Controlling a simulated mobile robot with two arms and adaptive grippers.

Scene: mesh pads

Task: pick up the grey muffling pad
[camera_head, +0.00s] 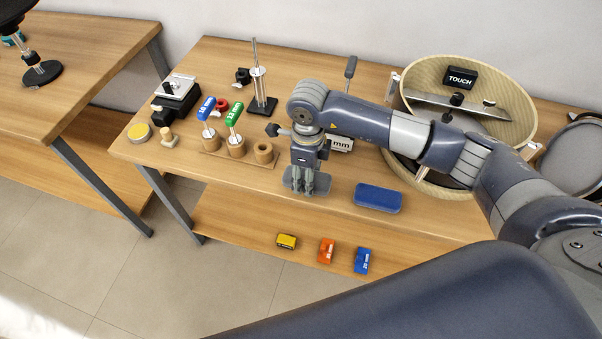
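The grey muffling pad (323,186) lies near the front edge of the wooden table, left of a blue pad (378,197). My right gripper (309,188) points down directly over the grey pad, and its fingers hide the middle of it. I cannot tell whether the fingers touch the pad or how far apart they are. My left gripper is not in view.
Wooden holders with a blue-handled tool (206,108) and a green-handled tool (235,114) stand left of my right gripper. A large round sieve-like drum (520,105) stands at the right, behind my forearm.

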